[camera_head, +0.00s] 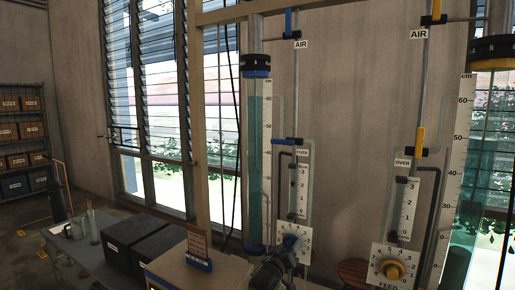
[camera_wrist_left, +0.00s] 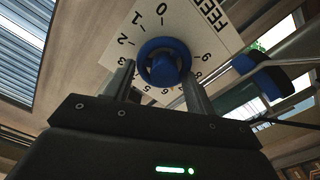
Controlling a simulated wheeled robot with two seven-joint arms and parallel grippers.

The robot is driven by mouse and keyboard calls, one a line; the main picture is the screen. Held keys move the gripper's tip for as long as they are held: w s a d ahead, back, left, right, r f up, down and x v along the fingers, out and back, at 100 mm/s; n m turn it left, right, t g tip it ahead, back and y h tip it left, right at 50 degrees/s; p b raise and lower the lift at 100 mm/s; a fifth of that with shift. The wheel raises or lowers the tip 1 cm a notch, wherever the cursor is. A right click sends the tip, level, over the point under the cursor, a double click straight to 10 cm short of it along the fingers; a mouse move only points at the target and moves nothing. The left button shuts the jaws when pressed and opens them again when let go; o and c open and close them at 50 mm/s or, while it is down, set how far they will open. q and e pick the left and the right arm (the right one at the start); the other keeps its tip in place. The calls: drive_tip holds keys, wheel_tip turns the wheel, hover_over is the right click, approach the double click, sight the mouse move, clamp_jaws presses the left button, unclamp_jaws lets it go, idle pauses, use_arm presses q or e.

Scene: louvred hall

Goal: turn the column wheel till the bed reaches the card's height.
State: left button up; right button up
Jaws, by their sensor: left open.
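The blue column wheel (camera_head: 290,242) is on a white FEED dial plate at the foot of the blue-capped glass column (camera_head: 259,170). Teal fill stands in that column to near the 60 mark; I cannot tell bed from water. A brown card (camera_head: 197,242) in a blue holder stands on a wooden box left of the column; its writing is too small to read. My left gripper (camera_head: 279,256) is at the wheel. In the left wrist view its open fingers (camera_wrist_left: 160,84) stand either side of the wheel's blue knob (camera_wrist_left: 163,68); contact is unclear. My right gripper is not in view.
A second column (camera_head: 470,200) with a yellow wheel (camera_head: 392,270) stands at right. Black bins (camera_head: 135,240) and glassware sit on the grey table (camera_head: 60,240) at left. A wooden stool (camera_head: 353,270) is between the columns. Shelves with boxes (camera_head: 30,130) stand at far left.

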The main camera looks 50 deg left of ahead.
use_arm(q)
drive_tip(key=b+v, duration=0.1)
drive_tip(key=v, duration=1.4)
drive_tip(key=shift+s+f, duration=0.2)
drive_tip(key=shift+s, duration=0.25)
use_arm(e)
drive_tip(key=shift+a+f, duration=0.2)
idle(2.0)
